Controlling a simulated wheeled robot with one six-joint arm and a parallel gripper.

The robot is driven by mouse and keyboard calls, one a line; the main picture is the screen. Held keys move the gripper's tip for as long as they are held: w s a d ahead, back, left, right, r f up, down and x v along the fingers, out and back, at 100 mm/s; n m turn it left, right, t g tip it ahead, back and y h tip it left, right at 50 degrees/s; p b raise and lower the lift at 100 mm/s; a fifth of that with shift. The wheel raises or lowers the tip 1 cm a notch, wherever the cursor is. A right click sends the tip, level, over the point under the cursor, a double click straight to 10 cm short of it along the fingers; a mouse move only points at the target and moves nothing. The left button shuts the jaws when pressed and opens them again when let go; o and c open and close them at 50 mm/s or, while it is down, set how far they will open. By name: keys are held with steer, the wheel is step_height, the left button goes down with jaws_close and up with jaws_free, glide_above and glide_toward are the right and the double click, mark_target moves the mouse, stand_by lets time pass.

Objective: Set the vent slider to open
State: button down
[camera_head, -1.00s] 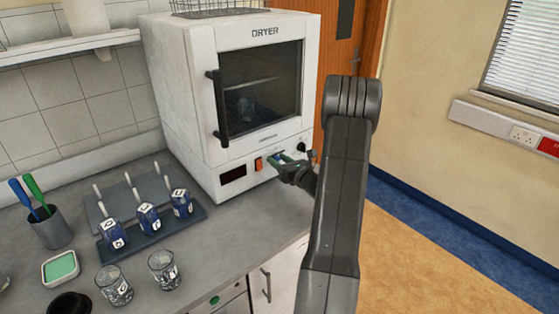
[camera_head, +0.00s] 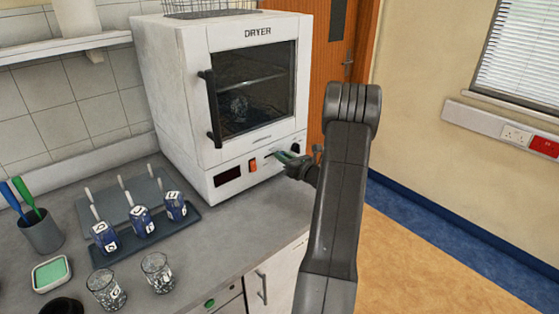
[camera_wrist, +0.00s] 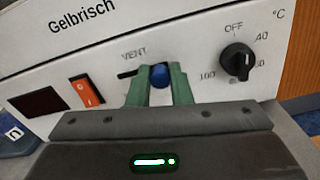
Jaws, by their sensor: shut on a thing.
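The white dryer (camera_head: 222,120) stands on the counter, its door shut. On its lower front panel, the blue vent slider knob (camera_wrist: 160,76) sits at the right of its dark slot (camera_wrist: 126,74), under the word VENT, in the wrist view. My gripper (camera_wrist: 160,84) has its green fingers on either side of the knob, shut on it. In the head view my gripper (camera_head: 281,155) is at the panel, right of the orange switch, and hides the knob. The slot's right end is hidden behind the knob and fingers.
The orange switch (camera_wrist: 86,92) and dark display (camera_wrist: 38,102) are to the left. A rack (camera_head: 150,245) of blue bottles and glass beakers (camera_head: 157,272) stand on the counter, left of my arm.

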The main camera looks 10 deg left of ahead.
steer(key=shift+w+r, duration=0.1)
steer(key=shift+w, duration=0.05)
steer(key=c, duration=1.3)
jaws_free()
steer(key=shift+w+d, duration=0.1)
steer(key=shift+d, duration=0.1)
steer(key=b+v, duration=0.3)
steer(key=v, duration=1)
steer(key=shift+s+d, duration=0.25)
steer(key=shift+s, duration=0.05)
steer(key=p+x, duration=0.3)
steer(key=x, duration=1)
steer(key=shift+a, duration=0.6)
